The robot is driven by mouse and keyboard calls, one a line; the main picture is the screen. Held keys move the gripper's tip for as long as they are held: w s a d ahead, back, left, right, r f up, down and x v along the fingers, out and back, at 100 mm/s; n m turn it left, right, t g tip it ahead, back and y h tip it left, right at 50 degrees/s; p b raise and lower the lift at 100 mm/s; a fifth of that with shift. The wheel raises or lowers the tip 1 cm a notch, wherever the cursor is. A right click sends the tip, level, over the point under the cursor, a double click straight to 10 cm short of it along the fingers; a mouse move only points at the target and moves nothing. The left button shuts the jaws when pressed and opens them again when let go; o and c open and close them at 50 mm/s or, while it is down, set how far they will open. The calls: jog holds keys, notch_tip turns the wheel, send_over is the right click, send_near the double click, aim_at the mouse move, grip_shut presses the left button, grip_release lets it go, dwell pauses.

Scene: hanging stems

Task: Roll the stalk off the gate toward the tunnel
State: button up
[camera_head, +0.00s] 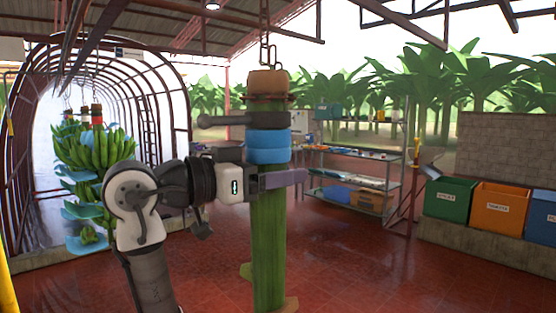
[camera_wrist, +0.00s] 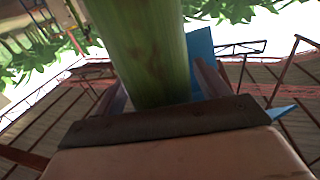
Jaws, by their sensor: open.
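The stalk (camera_head: 268,235) is a thick green stem hanging upright from a chain (camera_head: 268,50), with an orange-brown top and blue bands. My gripper (camera_head: 283,179) is level with the stalk just below the blue bands, one finger reaching across its near side. In the wrist view the stalk (camera_wrist: 150,45) stands between the two spread fingers of my gripper (camera_wrist: 160,88). I cannot tell whether either finger touches it. The tunnel (camera_head: 120,60) is an arched metal frame at the left. The gate is not clearly distinguishable.
A green banana bunch (camera_head: 90,150) with blue sheets hangs at the tunnel's mouth, left of my arm. A metal shelf (camera_head: 350,182) stands behind the stalk to the right. Green (camera_head: 447,202) and orange (camera_head: 500,210) bins stand far right. The red floor around the stalk is mostly clear.

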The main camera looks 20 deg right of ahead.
jog(key=shift+d, duration=0.4)
jog(key=shift+c, duration=0.2)
jog(key=c, duration=1.3)
jog(key=shift+w, duration=0.1)
